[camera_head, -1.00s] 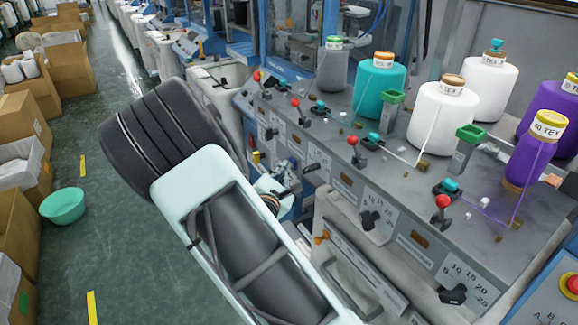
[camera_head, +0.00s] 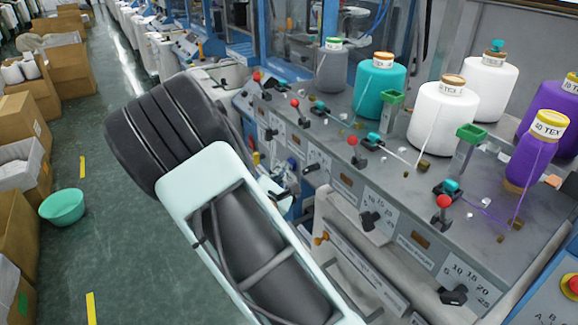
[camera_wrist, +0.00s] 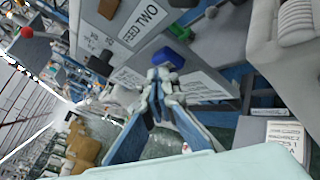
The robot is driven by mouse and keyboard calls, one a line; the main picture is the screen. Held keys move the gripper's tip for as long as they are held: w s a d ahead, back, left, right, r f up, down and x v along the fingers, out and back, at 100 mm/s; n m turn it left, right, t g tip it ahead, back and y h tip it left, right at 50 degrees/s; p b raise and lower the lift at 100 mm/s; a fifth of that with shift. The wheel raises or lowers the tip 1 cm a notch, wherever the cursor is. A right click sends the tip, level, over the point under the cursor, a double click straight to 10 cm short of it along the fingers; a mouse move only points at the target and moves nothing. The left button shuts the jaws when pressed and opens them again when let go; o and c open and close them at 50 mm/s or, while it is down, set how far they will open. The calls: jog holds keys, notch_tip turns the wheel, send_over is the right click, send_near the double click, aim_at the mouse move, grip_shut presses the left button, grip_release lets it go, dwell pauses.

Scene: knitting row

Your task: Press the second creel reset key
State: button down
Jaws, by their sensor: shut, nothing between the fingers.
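In the wrist view a white label reading FEED TWO (camera_wrist: 144,26) is on the grey machine face. A blue rounded piece (camera_wrist: 181,59) sticks out beside it; I cannot tell whether it is the second creel reset key. My gripper (camera_wrist: 160,73) is shut and empty, its tips close to the blue piece. I cannot tell whether they touch it. In the head view my gripper (camera_head: 284,190) is mostly hidden behind my arm, at the machine's front face. No creel reset key can be read by name there.
The machine top (camera_head: 405,195) carries red-ball levers (camera_head: 444,201), turquoise-tipped pieces (camera_head: 452,185) and yarn cones (camera_head: 442,115). Black knobs (camera_head: 371,220) stick out along its front. A green bowl (camera_head: 63,207) and cardboard boxes (camera_head: 20,235) stand left; the aisle between is clear.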

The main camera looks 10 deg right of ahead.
jog(key=shift+s+a, duration=0.3)
jog(key=shift+a, duration=0.6)
jog(key=shift+s+a, duration=0.25)
jog(key=shift+a, duration=0.7)
jog(key=shift+s+a, duration=0.3)
jog(key=shift+a, duration=0.6)
